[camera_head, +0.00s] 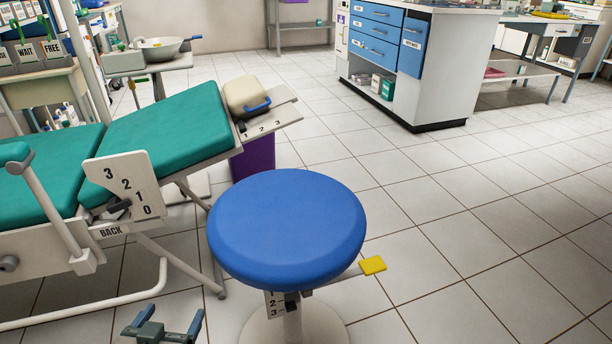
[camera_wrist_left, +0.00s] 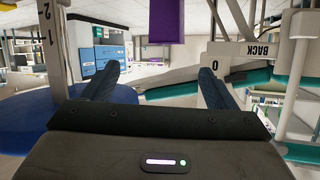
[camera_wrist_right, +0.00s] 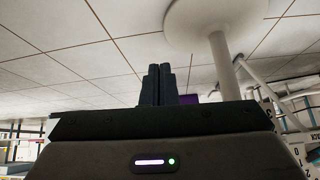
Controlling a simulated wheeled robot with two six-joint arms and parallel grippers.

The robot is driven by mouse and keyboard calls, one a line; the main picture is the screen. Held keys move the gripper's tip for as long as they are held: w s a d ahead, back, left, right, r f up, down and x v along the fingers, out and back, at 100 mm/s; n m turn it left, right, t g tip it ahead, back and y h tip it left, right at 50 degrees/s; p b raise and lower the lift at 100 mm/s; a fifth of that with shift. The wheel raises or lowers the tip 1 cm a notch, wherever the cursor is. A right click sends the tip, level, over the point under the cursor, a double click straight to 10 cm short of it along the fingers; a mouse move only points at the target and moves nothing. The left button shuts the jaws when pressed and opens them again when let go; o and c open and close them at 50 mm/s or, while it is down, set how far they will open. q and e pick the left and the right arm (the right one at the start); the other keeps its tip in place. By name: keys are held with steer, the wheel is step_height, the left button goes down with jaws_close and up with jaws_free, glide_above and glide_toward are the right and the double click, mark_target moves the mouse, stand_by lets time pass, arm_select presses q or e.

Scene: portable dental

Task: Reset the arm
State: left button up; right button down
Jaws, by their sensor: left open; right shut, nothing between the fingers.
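My left gripper (camera_head: 167,322) is at the bottom edge of the head view, low in front of the dental chair and left of the blue stool. In the left wrist view its two fingers (camera_wrist_left: 160,85) are spread wide with nothing between them. My right gripper (camera_wrist_right: 157,84) shows only in the right wrist view. Its fingers are together and empty, with floor tiles and the white stool base (camera_wrist_right: 215,15) beyond them. The right arm is out of the head view.
The round blue stool (camera_head: 288,228) stands at the centre, with a yellow-tipped lever (camera_head: 372,265). The green reclining chair (camera_head: 165,145) with a numbered plate (camera_head: 125,188) fills the left. A purple bin (camera_head: 254,160) is behind the stool. Tiled floor at the right is clear.

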steer(key=s+d+r+m+g+h+p, duration=0.1)
steer(key=s+d+r+m+g+h, duration=0.2)
steer(key=s, duration=0.7)
arm_select(q)
steer(key=s+a+f+g+y+p, duration=0.1)
steer(key=s+a+f+g+p, duration=0.3)
steer(key=s+f+g+p, duration=1.15)
arm_select(e)
steer(key=d+f+g+p, duration=0.1)
steer(key=d+f+p, duration=0.2)
steer(key=f+p, duration=0.3)
arm_select(q)
steer(key=s+a+f+t+p, duration=0.1)
steer(key=s+f+t+p, duration=0.2)
steer(key=s+p, duration=0.8)
steer(key=f+p, duration=0.1)
steer(key=p, duration=0.4)
steer(key=shift+a+n+p, duration=0.3)
steer(key=shift+p, duration=0.05)
arm_select(e)
steer(key=s+d+f+g, duration=0.1)
steer(key=s, duration=1)
steer(key=shift+s+d, duration=0.15)
steer(key=shift+s, duration=0.05)
arm_select(q)
steer(key=shift+s, duration=0.1)
arm_select(e)
steer(key=shift+f, duration=0.1)
